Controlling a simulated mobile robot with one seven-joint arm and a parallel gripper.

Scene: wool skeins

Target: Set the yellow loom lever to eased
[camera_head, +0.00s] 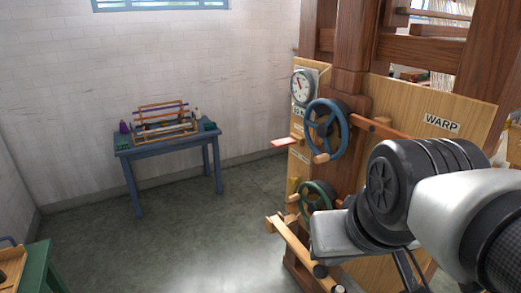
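The wooden loom (352,85) stands at the right. A small yellow part (293,186) shows low on its left edge, beside the green handwheel; it may be the yellow lever, but it is too small for me to tell its setting. My arm reaches in from the right and covers the lower right of the loom. I cannot make out my gripper or its fingers; the arm's links may hide them.
The loom carries a dial (303,86), a blue handwheel (327,130), a green handwheel (317,198) and a "WARP" label (441,123). A wooden bar (295,243) juts out low. A blue table (165,147) stands by the back wall. The floor (205,240) between is clear.

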